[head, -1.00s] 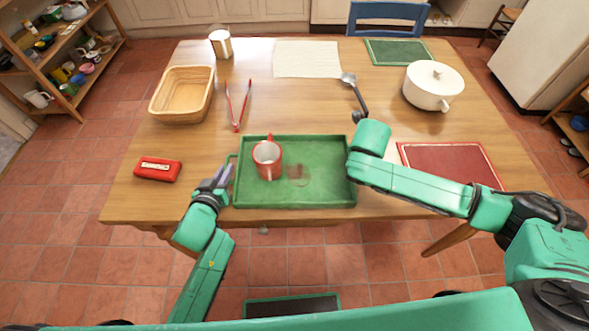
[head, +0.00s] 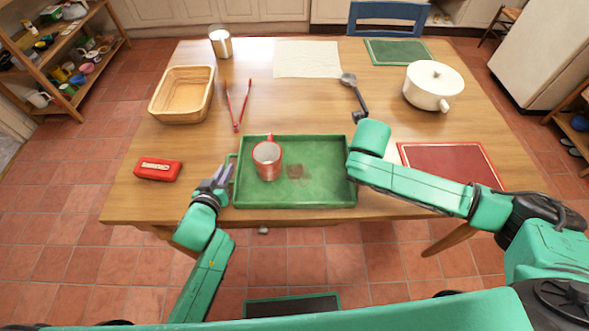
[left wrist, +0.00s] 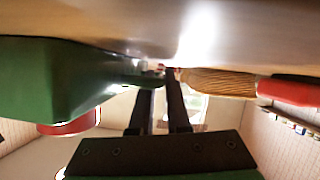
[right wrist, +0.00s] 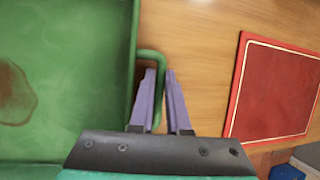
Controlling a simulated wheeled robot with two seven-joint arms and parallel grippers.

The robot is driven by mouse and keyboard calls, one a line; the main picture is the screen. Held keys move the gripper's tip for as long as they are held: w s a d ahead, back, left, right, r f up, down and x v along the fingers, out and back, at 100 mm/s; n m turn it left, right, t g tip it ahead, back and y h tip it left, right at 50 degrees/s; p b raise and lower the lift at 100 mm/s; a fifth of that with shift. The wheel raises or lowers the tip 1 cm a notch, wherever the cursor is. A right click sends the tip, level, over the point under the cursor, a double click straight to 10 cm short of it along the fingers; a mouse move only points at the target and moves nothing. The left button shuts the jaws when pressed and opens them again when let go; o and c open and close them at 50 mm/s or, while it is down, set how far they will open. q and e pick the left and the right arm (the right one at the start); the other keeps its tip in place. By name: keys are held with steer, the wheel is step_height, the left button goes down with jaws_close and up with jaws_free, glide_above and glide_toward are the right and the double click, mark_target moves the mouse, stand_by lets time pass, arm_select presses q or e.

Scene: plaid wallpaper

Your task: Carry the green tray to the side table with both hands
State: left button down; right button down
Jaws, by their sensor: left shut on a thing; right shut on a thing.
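The green tray (head: 325,197) lies on the wooden table near its front edge. A red mug (head: 267,160) stands on the tray's left part, beside a brownish stain (head: 295,171). My left gripper (head: 223,176) is at the tray's left side, shut on its handle; the left wrist view shows the fingers (left wrist: 160,88) at the green handle. My right gripper is hidden behind my arm in the head view. The right wrist view shows its fingers (right wrist: 160,85) shut on the right handle (right wrist: 152,57). I cannot clearly identify a side table.
A red tin (head: 158,169) lies left of the tray, a basket (head: 183,95) and tongs (head: 238,106) behind it. A ladle (head: 355,92), white pot (head: 433,85) and red mat (head: 450,165) are toward the right. A blue chair (head: 388,16) stands behind the table.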

steer(key=shift+r, duration=0.15)
